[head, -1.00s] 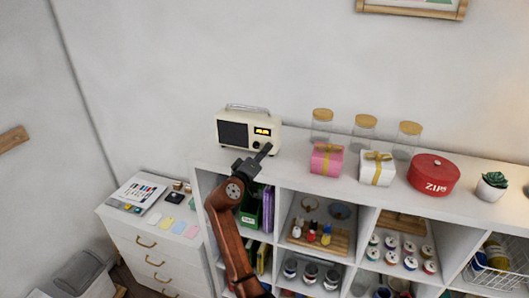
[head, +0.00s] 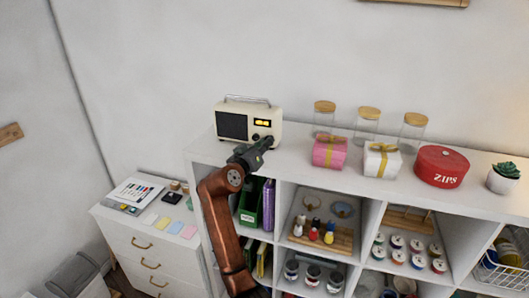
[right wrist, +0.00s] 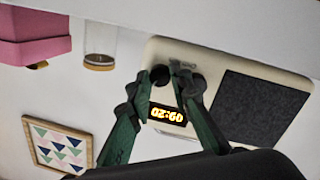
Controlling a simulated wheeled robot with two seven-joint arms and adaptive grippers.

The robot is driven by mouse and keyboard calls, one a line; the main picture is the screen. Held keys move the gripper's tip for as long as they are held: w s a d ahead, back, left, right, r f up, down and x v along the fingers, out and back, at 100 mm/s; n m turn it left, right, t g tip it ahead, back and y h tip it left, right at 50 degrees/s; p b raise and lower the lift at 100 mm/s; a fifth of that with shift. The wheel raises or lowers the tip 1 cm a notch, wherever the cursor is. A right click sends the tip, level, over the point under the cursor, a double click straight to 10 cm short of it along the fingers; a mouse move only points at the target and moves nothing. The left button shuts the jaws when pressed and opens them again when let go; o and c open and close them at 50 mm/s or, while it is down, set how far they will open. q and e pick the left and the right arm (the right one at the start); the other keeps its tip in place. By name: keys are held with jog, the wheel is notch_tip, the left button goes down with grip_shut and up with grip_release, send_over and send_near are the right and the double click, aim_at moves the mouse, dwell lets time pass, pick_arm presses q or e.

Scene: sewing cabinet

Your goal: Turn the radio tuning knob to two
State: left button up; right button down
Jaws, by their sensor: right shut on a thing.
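The cream radio (head: 247,120) stands on the white shelf top, with a dark speaker grille and a lit amber display (head: 262,122). In the right wrist view the radio (right wrist: 165,50) appears upside down, with its display (right wrist: 167,114) between my fingers. A dark tuning knob (right wrist: 184,72) sits between the fingertips, partly hidden by them. My right gripper (head: 264,142) is at the radio's lower right front, shut on the knob; its fingers also show in the right wrist view (right wrist: 178,82). The knob's pointer and scale are too small to read. My left gripper is not in view.
Right of the radio on the shelf top (head: 320,175) stand glass jars (head: 368,124), a pink gift box (head: 330,152), a white gift box (head: 381,160), a red tin (head: 441,166) and a potted plant (head: 504,176). A low drawer cabinet (head: 150,250) stands at the left.

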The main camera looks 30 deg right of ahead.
jog(key=m+b, duration=0.2)
jog(key=shift+f+m, duration=0.2)
jog(key=shift+m, duration=0.2)
jog(key=m+b, duration=0.2)
jog(key=m, duration=0.1)
jog(key=shift+y+b, duration=0.4)
jog(key=m+b, duration=0.1)
jog(key=m, duration=0.2)
jog(key=shift+r+b, duration=0.15)
jog(key=shift+b, duration=0.2)
jog(key=shift+m+t+y+b, duration=0.3)
jog(key=shift+m+b, duration=0.15)
jog(key=shift+m, duration=0.65)
jog(key=shift+r, duration=0.1)
jog(key=c, duration=1.8)
grip_release()
jog(key=shift+o, duration=0.3)
jog(key=shift+s+d, duration=0.1)
